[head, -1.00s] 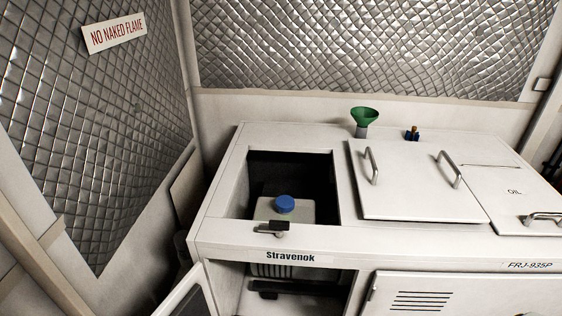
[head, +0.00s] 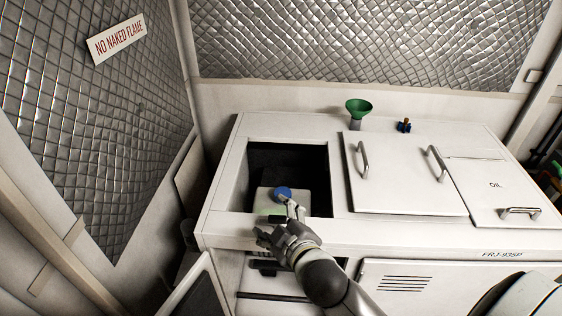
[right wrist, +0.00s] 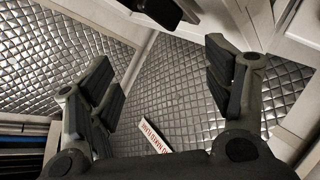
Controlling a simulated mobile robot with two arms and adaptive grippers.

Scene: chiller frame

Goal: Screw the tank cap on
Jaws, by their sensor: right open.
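The blue tank cap (head: 283,192) shows on top of the whitish tank (head: 264,197) inside the square opening of the white cabinet. My right gripper (head: 277,222) is over the front edge of that opening, with one finger close to the cap in the picture. I cannot tell whether it touches the cap. It hides the tank's lower front. In the right wrist view my right gripper (right wrist: 160,85) is open, with nothing between its fingers, and neither cap nor tank shows there. My left gripper is not in view.
A green funnel (head: 358,108) and a small blue-and-brown fitting (head: 404,125) stand at the back of the cabinet top. A closed lid with two handles (head: 400,180) lies right of the opening, then the OIL lid (head: 490,183). An open door (head: 190,290) stands at the lower left.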

